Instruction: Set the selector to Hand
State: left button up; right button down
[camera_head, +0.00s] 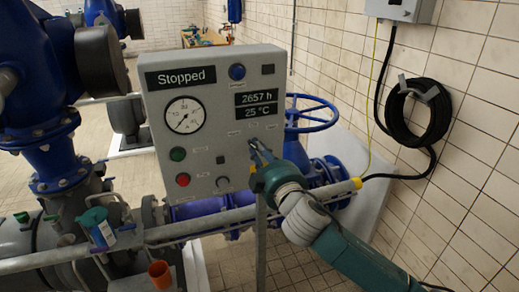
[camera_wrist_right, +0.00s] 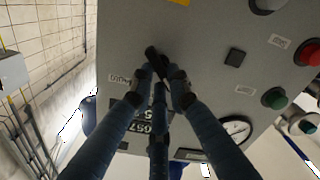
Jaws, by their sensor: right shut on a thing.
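The selector (camera_wrist_right: 152,55) is a small dark knob on the face of the grey control panel (camera_head: 217,165). In the head view it is hidden behind my right gripper (camera_head: 257,148), at the panel's right side below the displays. The wrist view shows the panel upside down, with the fingers of my right gripper (camera_wrist_right: 163,75) shut around the knob. The knob's visible end points to the upper left there. A small label (camera_wrist_right: 119,79) lies beside it, too blurred to read surely. My left gripper is not in view.
The panel has a gauge (camera_head: 184,115), a green button (camera_head: 178,154), a red button (camera_head: 183,180) and a display reading "Stopped" (camera_head: 181,77). A grey rail (camera_head: 200,226) runs in front below. A blue handwheel (camera_head: 312,113) stands behind, close to my right arm.

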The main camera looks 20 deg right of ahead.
jog(key=c, duration=1.7)
grip_release()
jog(key=shift+o, duration=0.2)
jog(key=s, duration=1.2)
jog(key=shift+d, duration=0.15)
